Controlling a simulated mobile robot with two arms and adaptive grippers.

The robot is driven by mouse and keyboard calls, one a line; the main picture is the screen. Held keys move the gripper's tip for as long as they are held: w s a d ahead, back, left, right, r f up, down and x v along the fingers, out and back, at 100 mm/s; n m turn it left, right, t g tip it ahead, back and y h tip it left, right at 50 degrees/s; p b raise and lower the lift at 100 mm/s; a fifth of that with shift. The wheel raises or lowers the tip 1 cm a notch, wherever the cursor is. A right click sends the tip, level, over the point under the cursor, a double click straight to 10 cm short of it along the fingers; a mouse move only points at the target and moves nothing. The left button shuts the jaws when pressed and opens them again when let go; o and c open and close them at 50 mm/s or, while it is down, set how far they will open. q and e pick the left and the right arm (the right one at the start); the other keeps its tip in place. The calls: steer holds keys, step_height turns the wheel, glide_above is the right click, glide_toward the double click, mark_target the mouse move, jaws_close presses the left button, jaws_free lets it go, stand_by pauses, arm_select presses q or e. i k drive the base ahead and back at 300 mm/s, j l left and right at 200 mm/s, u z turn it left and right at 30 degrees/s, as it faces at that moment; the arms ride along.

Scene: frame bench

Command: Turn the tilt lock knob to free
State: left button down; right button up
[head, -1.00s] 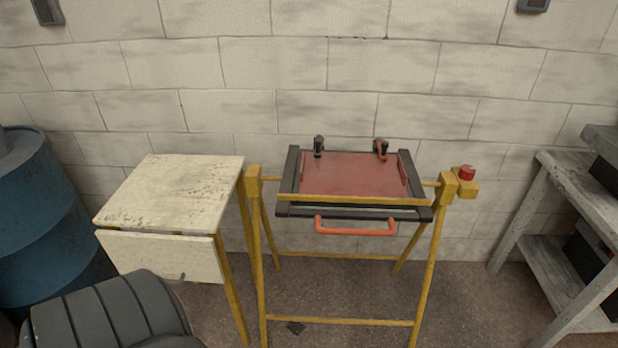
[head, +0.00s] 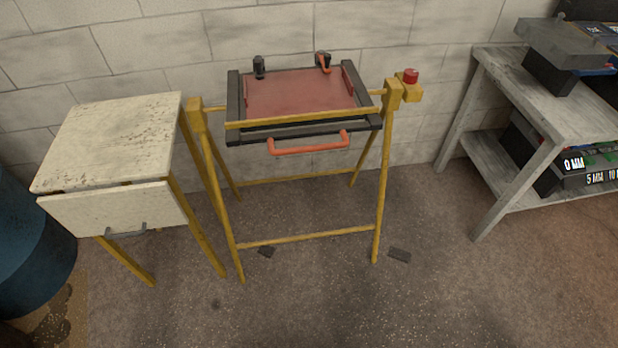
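A red knob (head: 411,76) sits on a yellow block (head: 409,92) at the right end of the yellow stand (head: 380,185); it looks like the tilt lock knob. The stand carries a dark frame (head: 236,100) with a dull red panel (head: 300,92). An orange handle (head: 308,144) runs along the frame's front edge. Two dark clamps stand at the back edge, the left one (head: 259,67) all black and the right one (head: 323,62) with an orange lever. The knob's setting cannot be read. Neither of my grippers is in view.
A worn cream cabinet (head: 115,135) with a drawer stands left of the stand. A blue drum (head: 35,245) is at the far left. A grey shelf bench (head: 520,150) holding dark boxes stands at right. The floor in front is mostly clear.

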mark_target(411, 75)
steer(key=i+l, duration=0.2)
steer(key=i, duration=0.2)
steer(key=i+l+z, duration=0.15)
steer(key=i+z, duration=0.2)
steer(key=z, duration=0.15)
steer(key=i+z, duration=0.5)
steer(key=k, duration=0.1)
